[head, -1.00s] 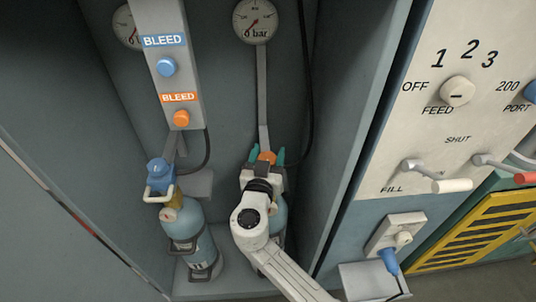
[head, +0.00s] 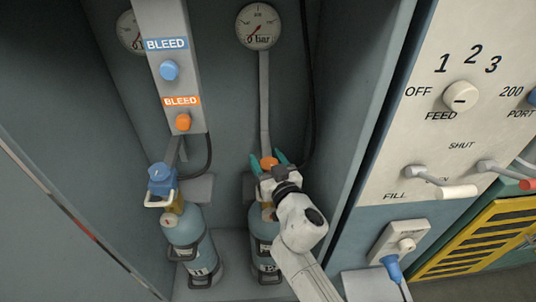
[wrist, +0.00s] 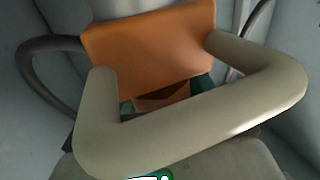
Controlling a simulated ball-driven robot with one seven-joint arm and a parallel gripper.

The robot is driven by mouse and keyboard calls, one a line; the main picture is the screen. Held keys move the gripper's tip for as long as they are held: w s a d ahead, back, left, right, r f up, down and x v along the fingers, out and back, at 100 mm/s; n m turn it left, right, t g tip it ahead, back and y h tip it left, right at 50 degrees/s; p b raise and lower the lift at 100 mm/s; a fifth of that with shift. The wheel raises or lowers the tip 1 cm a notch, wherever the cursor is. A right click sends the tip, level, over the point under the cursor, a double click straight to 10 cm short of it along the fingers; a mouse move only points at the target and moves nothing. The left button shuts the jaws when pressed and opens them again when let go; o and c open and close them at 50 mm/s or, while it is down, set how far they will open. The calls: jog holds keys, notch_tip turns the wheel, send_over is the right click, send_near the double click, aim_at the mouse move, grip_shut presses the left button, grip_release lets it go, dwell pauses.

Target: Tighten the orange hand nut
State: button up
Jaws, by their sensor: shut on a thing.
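The orange hand nut (head: 268,163) sits at the top of the right blue cylinder (head: 264,248), below a gauge hose. My gripper (head: 269,162) is shut on it, with a teal fingertip on each side. In the wrist view the orange nut (wrist: 150,50) fills the upper middle. A beige bar-shaped handle (wrist: 190,125) crosses in front of it and hides part of it. Only small teal bits of my fingers show behind the handle.
The left cylinder (head: 188,240) with a blue fitting (head: 161,178) stands beside it. A bleed panel (head: 172,65) hangs above left, and a gauge (head: 258,26) is above the nut. The cabinet's right wall (head: 360,110) is close to my arm. A control panel (head: 465,130) lies beyond.

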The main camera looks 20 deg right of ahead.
jog(key=shift+a+r+n+y+p, duration=0.15)
jog(key=shift+n+y+p, duration=0.25)
jog(key=shift+y+p, duration=0.35)
jog(key=shift+f+n+y+p, duration=0.25)
jog(key=shift+n+y+p, duration=0.1)
jog(key=shift+p, duration=0.5)
jog(key=o, duration=1)
jog(key=shift+c, duration=0.2)
jog(key=shift+r, duration=0.1)
jog(key=shift+s, duration=0.1)
jog(key=s+d+p, duration=0.1)
jog(key=s+p, duration=0.3)
jog(key=s, duration=0.6)
jog(key=shift+s+d+p, duration=0.2)
jog(key=shift+s+p, duration=0.1)
